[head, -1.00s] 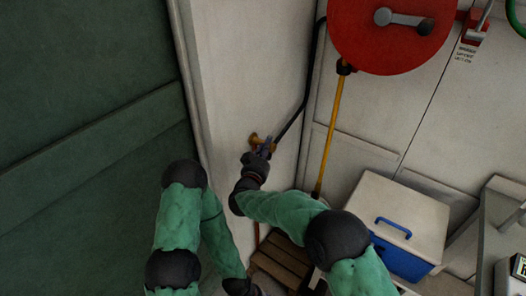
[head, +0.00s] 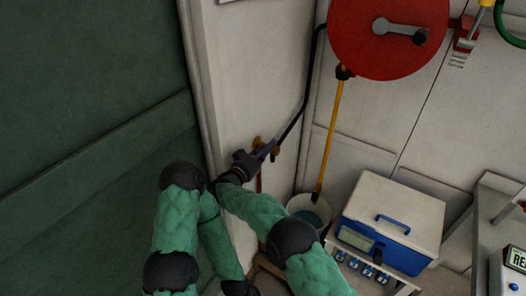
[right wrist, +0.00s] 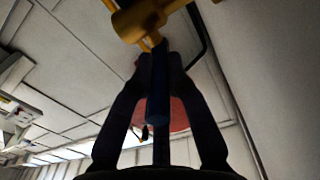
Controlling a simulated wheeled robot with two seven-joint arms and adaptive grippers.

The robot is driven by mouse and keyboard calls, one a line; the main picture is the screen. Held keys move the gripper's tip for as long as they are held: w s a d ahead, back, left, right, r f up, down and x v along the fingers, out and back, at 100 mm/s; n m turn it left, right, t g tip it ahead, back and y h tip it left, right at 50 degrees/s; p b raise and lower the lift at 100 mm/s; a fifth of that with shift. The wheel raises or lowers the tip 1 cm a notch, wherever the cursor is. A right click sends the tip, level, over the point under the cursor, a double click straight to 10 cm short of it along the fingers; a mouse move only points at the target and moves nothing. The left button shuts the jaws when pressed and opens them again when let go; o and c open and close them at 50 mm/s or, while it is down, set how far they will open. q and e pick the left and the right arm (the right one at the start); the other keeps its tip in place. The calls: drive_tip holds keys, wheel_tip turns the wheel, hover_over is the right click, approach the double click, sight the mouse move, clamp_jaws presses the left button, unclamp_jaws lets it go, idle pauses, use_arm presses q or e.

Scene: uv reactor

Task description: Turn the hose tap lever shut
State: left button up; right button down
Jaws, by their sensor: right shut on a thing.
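The brass hose tap (head: 257,142) sits on the pale wall panel, at the lower end of the black hose. It also shows large at the top of the right wrist view (right wrist: 140,18). Its blue lever (right wrist: 158,85) hangs down from the brass body in that view, between my right fingers. My right gripper (head: 266,150) is at the tap and shut on the lever; it also shows in the right wrist view (right wrist: 160,65). The fingers hide most of the lever in the head view. My left gripper is out of view.
A red hose reel (head: 375,50) hangs above to the right. A blue-and-white cooler box (head: 395,215) is further right. A green wall (head: 80,150) fills the left.

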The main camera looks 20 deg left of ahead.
drive_tip(key=shift+f, duration=0.15)
drive_tip(key=c, duration=1.2)
unclamp_jaws()
drive_tip(key=shift+d, duration=0.1)
drive_tip(key=shift+o, duration=0.2)
wheel_tip(320, 180, up, 10)
drive_tip(key=shift+r, duration=0.1)
